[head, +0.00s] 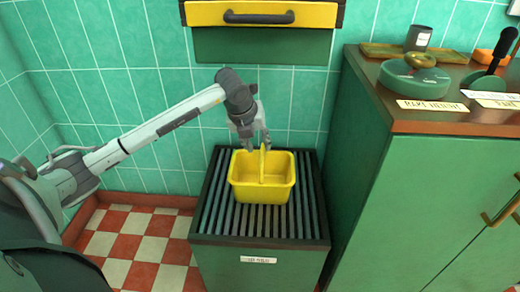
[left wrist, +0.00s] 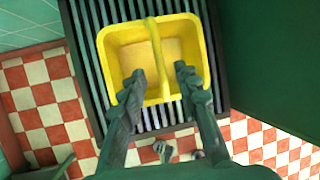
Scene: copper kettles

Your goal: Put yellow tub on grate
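The yellow tub (head: 275,192) stands upright on the dark slatted grate (head: 225,212) on top of a low green cabinet in the head view. It has a raised handle across its middle. My left gripper (head: 254,142) is just above the tub, near the handle. In the left wrist view the two fingers (left wrist: 160,75) are spread apart over the yellow tub (left wrist: 128,32), with the handle beyond and between their tips; they do not appear closed on it. The grate (left wrist: 82,35) shows around the tub. My right gripper is not in view.
A taller green cabinet (head: 400,180) stands close on the right, with a green round container (head: 413,78) and other items on its top. A yellow drawer front (head: 262,14) hangs on the tiled wall above. The checkered floor (head: 140,240) is clear at left.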

